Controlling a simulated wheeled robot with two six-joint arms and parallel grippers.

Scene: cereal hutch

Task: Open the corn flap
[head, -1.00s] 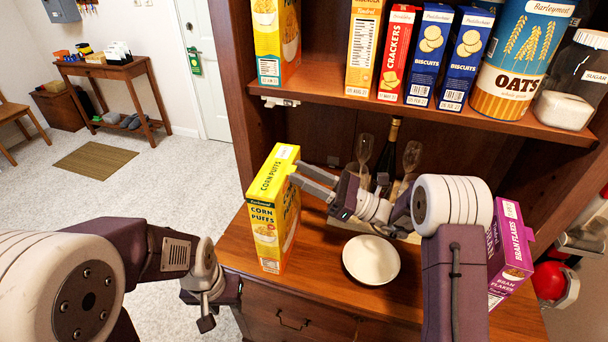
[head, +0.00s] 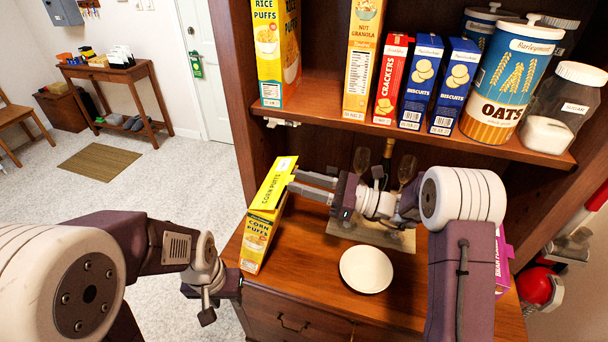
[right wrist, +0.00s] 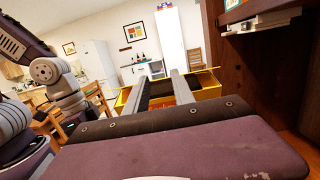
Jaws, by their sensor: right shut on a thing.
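The yellow corn puffs box (head: 258,238) stands at the left of the hutch counter in the head view. Its yellow top flap (head: 272,183), printed with the name, slopes up from the box. My right gripper (head: 292,182) is at the flap's right edge and shut on it. In the right wrist view the two fingers (right wrist: 160,88) reach to the yellow box (right wrist: 208,88), and a dark opening shows there. The flap's hold between the fingertips is partly hidden. My left gripper (head: 207,312) hangs empty left of the counter; its jaw opening is unclear.
A white bowl (head: 366,270) is on the counter right of the box. A bottle (head: 387,160) stands behind my right arm. A purple bran flakes box (head: 503,262) is partly hidden at right. The shelf (head: 400,130) above holds several boxes and jars.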

